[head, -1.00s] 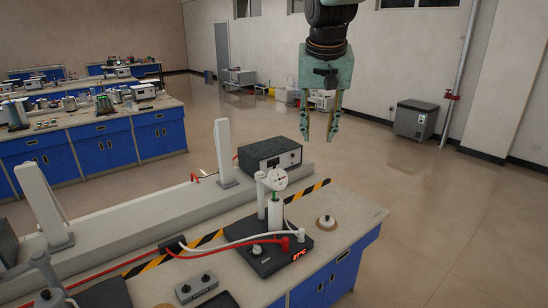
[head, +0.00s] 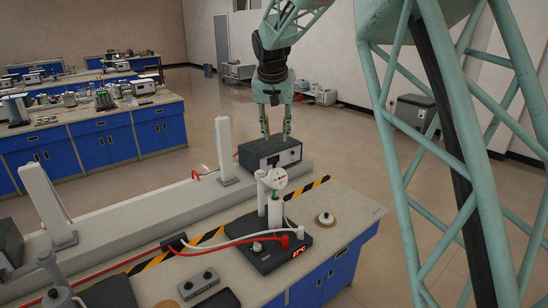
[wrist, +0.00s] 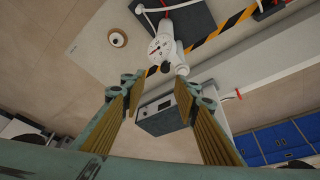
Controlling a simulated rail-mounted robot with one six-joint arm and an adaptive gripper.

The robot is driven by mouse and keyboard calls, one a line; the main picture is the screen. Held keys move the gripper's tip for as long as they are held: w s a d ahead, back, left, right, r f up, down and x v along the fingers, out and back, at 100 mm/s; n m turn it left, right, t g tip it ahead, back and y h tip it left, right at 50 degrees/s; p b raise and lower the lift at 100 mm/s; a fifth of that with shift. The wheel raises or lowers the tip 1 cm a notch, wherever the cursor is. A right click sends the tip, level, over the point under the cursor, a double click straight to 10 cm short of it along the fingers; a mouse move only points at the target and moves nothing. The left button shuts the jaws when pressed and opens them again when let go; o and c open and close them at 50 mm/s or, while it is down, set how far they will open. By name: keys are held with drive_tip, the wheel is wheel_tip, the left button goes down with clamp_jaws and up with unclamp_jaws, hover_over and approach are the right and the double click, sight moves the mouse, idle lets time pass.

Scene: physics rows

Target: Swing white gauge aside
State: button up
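The white gauge (head: 277,179) has a round dial and sits on a white upright on a dark base plate (head: 270,252) on the workbench. In the wrist view the gauge (wrist: 160,47) lies beyond the fingertips, near the middle. My gripper (head: 276,136) points down, behind and above the gauge in the head view, apart from it. Its fingers are spread with nothing between them; they also show in the wrist view (wrist: 158,86).
A dark instrument box (head: 270,154) stands behind the gauge, with the fingertips overlapping it in the head view. A white post (head: 224,150) stands left. Red and white hoses (head: 235,242) run to the base plate.

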sight(274, 160)
drive_tip(key=shift+w+a+f, duration=0.55)
drive_tip(key=shift+w+a, duration=0.15)
drive_tip(key=shift+p+x, duration=0.5)
drive_tip(key=shift+x, duration=6.35)
clamp_jaws()
